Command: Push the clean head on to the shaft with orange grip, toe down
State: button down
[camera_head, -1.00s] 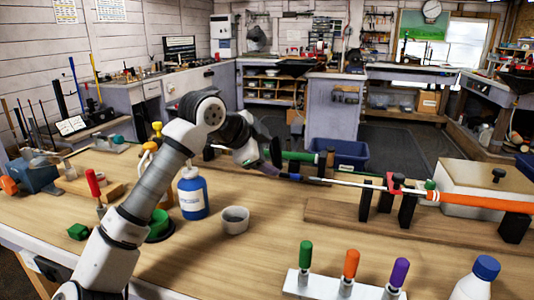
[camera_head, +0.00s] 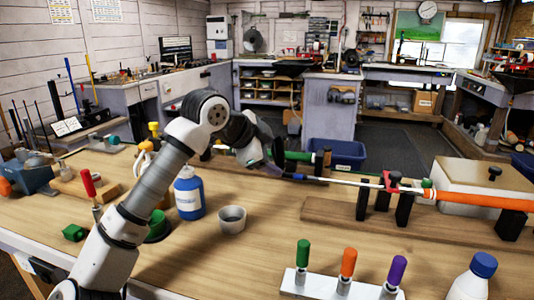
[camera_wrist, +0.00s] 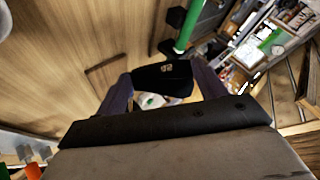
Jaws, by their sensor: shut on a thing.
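The shaft with the orange grip (camera_head: 485,201) lies level across the bench at the right in the head view. A red clamp (camera_head: 391,182) on dark posts holds it, and its bare end points left toward my gripper. A blue band (camera_head: 317,181) shows near that end. My gripper (camera_wrist: 160,88) is shut on a dark block-like head (camera_wrist: 162,78), which spans the space between the fingers in the wrist view. In the head view my gripper (camera_head: 275,158) is beside the shaft's left end. Whether head and shaft touch, and which way the toe points, I cannot tell.
A second shaft with a green grip (camera_head: 298,156) lies behind and shows in the wrist view (camera_wrist: 187,30). A blue bottle (camera_head: 189,196), a small grey cup (camera_head: 232,220) and a white rack (camera_head: 330,286) of coloured-handled tools stand in front. A pale box (camera_head: 483,183) stands at right.

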aim_at(283, 157)
jog(key=shift+s+d, duration=0.15)
jog(key=shift+d, duration=0.3)
dwell(0.6)
jog(key=c, duration=0.7)
grip_release()
jog(key=c, duration=1)
jog(key=shift+s+d+b, duration=0.2)
jog(key=shift+d+b, duration=0.05)
jog(key=shift+d, duration=0.3)
jog(key=shift+s+d+b, duration=0.15)
jog(key=shift+d+b, duration=0.05)
jog(key=shift+d, duration=0.35)
